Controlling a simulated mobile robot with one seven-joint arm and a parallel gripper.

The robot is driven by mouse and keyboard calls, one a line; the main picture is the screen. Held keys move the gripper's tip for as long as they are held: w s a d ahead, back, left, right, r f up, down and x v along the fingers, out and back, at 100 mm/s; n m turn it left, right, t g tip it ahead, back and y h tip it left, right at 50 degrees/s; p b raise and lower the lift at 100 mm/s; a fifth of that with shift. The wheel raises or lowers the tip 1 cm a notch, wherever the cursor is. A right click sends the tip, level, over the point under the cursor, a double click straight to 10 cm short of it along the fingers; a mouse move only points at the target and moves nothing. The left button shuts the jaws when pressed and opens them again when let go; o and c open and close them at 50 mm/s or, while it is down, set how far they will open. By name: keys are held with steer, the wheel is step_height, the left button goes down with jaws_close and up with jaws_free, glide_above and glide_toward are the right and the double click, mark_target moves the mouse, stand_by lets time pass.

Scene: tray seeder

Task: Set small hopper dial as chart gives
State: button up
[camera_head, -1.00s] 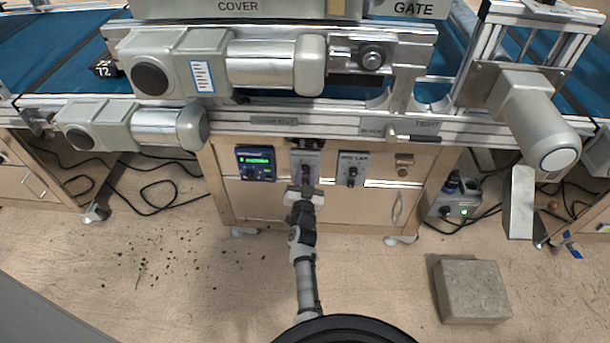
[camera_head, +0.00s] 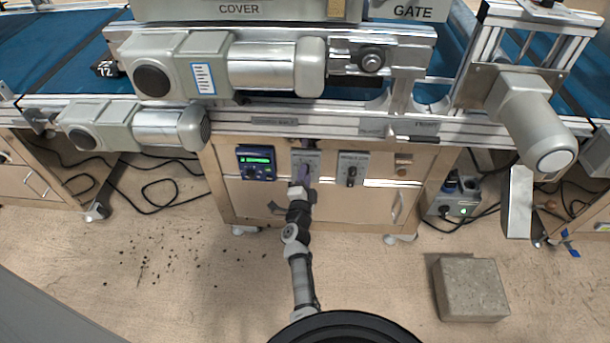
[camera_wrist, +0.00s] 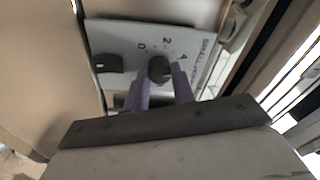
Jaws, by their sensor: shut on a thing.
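The small hopper dial is a round black knob (camera_wrist: 159,68) on a light grey panel in the wrist view. The marks 0, 2 and 4 curve around it, and the lettering beside them is partly readable as "SMALL". My gripper (camera_wrist: 160,88) has its two purple fingers on either side of this knob and is shut on it. The knob's pointer cannot be made out. In the head view my gripper (camera_head: 302,182) reaches up to the middle grey control box (camera_head: 313,160), covering the dial. No chart can be read in these views.
A second black knob (camera_wrist: 107,63) sits left of the dial. A blue controller with a green display (camera_head: 256,162) and another grey dial box (camera_head: 352,169) flank the middle box. Motors (camera_head: 262,65) overhang above. A concrete block (camera_head: 470,290) lies on the floor.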

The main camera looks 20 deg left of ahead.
steer(key=m, duration=1.2)
steer(key=shift+a+r+m+g+h+p, duration=0.1)
steer(key=shift+r+m+g+h+p, duration=0.1)
steer(key=shift+m+g+h+p, duration=0.2)
steer(key=shift+w, duration=0.1)
steer(key=o, duration=1)
steer(key=shift+f, duration=0.1)
steer(key=shift+s+f, duration=0.1)
steer(key=shift+s, duration=0.1)
